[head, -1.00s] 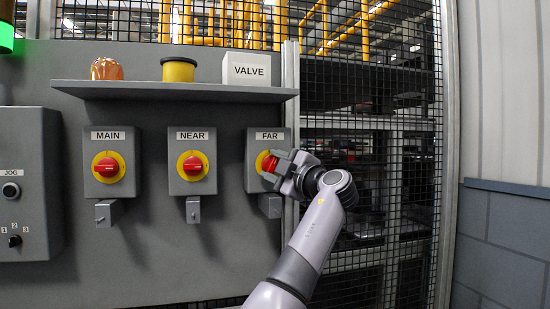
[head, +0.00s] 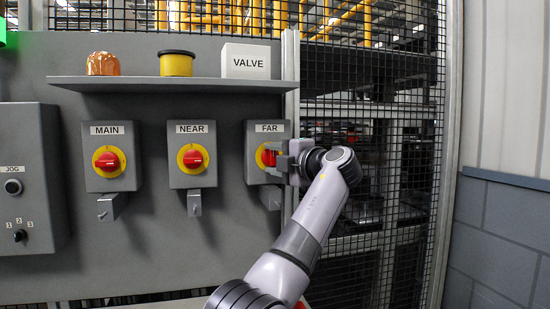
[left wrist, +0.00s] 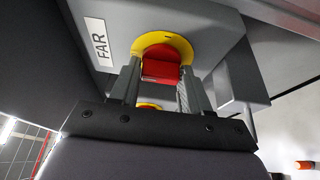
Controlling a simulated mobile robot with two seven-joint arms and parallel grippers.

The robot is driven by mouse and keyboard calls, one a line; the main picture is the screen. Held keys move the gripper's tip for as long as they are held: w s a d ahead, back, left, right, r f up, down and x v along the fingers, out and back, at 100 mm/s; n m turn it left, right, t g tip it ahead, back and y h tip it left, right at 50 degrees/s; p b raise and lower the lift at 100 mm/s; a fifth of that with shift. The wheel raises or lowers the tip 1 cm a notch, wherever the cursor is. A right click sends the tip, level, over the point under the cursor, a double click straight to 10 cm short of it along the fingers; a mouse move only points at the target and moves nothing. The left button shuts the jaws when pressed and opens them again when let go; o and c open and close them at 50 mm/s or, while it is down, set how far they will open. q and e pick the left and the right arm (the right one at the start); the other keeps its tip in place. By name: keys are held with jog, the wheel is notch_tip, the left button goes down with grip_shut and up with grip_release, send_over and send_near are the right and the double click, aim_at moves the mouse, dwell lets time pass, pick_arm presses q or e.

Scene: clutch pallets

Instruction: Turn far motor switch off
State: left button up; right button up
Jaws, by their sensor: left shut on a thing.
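The far motor switch (head: 250,165) is a grey box labelled FAR, with a yellow disc and a red rotary handle (head: 268,156). My left gripper (head: 276,158) reaches it from the right and is shut on the red handle, hiding part of the knob. In the left wrist view the red handle (left wrist: 161,68) sits between the two grey fingers (left wrist: 160,84), in front of the yellow disc (left wrist: 180,44). The FAR label (left wrist: 102,46) shows to the left there. My right gripper is not in view.
The MAIN switch (head: 112,182) and NEAR switch (head: 192,182) stand to the left, each with a red handle. A shelf (head: 170,86) above holds an orange lens, a yellow cap and a VALVE box (head: 246,61). A mesh fence (head: 370,110) is on the right.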

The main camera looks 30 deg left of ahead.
pick_arm(q)
jog(key=o, duration=1)
jog(key=b+v, duration=0.2)
jog(key=v, duration=0.5)
jog(key=shift+r, duration=0.1)
